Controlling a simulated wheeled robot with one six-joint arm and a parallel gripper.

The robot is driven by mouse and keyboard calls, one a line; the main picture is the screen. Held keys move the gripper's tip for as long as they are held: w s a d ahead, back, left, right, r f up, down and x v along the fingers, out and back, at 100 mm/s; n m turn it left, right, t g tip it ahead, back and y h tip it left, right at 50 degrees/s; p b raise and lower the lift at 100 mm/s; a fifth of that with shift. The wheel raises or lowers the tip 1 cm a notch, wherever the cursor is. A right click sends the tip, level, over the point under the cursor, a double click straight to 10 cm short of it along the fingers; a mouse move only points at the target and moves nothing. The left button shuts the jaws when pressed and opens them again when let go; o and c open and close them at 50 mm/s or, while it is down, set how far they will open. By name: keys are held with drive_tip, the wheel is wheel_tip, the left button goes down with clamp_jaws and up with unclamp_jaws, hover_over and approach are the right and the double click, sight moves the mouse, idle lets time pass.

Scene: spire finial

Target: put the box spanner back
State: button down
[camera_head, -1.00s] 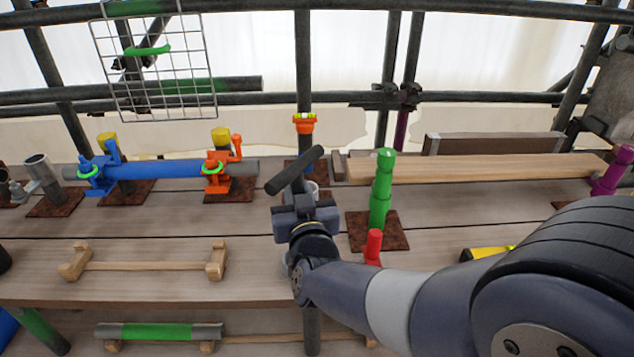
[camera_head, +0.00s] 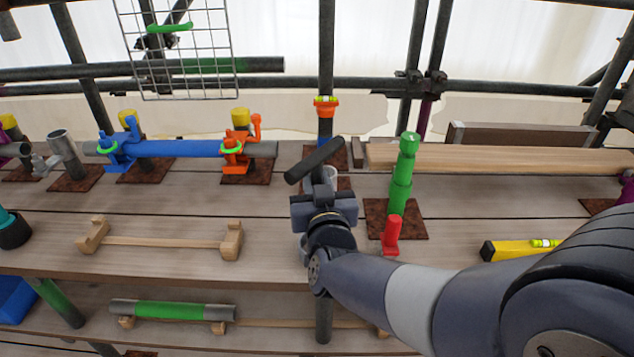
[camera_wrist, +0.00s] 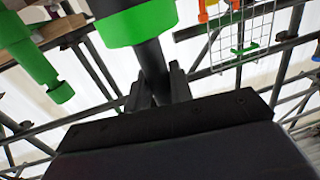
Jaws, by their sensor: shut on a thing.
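My gripper (camera_head: 322,190) is shut on a dark bar (camera_head: 315,160), likely the box spanner, held tilted above the bench. In the wrist view the dark bar (camera_wrist: 152,65) stands between the fingers (camera_wrist: 158,88), with a wide green end (camera_wrist: 135,22) beyond them. That green end does not show clearly in the head view. A wire grid panel (camera_head: 178,75) hangs at the upper left, behind the bench, with a green hook-like piece (camera_head: 170,27) on it. The gripper is well to the right of the panel and nearer to me.
A blue tube (camera_head: 180,149) in blue and orange clamps lies at the back left. A green post (camera_head: 402,185) and a red piece (camera_head: 391,235) stand right of my gripper. A wooden plank (camera_head: 500,159) lies behind them. The front centre-left holds a wooden rack (camera_head: 165,242).

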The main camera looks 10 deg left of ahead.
wheel_tip(320, 180, down, 9)
drive_tip(key=b, duration=0.8)
drive_tip(key=shift+b, duration=0.35)
drive_tip(key=shift+f, duration=0.1)
drive_tip(key=c, duration=1.2)
unclamp_jaws()
drive_tip(key=shift+o, duration=0.5)
drive_tip(key=shift+f, duration=0.1)
drive_tip(key=o, duration=0.5)
drive_tip(key=shift+f+b, duration=0.4)
drive_tip(key=shift+b, duration=0.05)
drive_tip(key=shift+f, duration=0.2)
